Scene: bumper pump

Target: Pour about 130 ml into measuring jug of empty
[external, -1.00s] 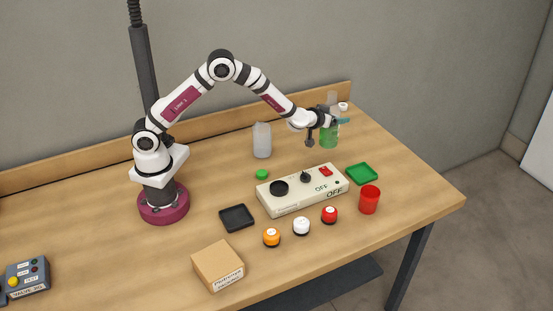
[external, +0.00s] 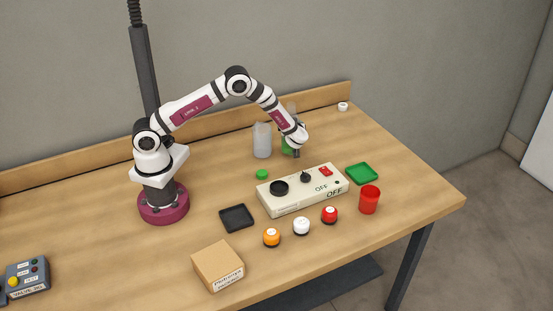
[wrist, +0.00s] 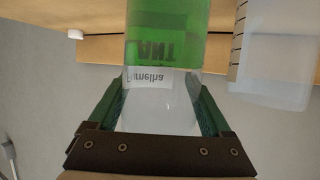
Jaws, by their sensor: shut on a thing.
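A clear bottle with green liquid (wrist: 166,35) is between my gripper's fingers in the wrist view, which shows the scene upside down. My gripper (wrist: 160,112) is shut on it. The bottle looks upright, with the liquid in its lower part. In the external view my gripper (external: 295,150) partly hides the bottle (external: 287,146). The measuring jug (external: 262,142), pale and translucent, stands just left of the bottle. It also shows in the wrist view (wrist: 275,65) with dark graduation marks. No coloured liquid shows in it.
A control box (external: 302,190) lies in front, with a green disc (external: 262,174) near it. A green tray (external: 362,173), red cup (external: 369,199), black tray (external: 237,218) and cardboard box (external: 218,266) are around it. A white cap (external: 343,106) sits at the back right.

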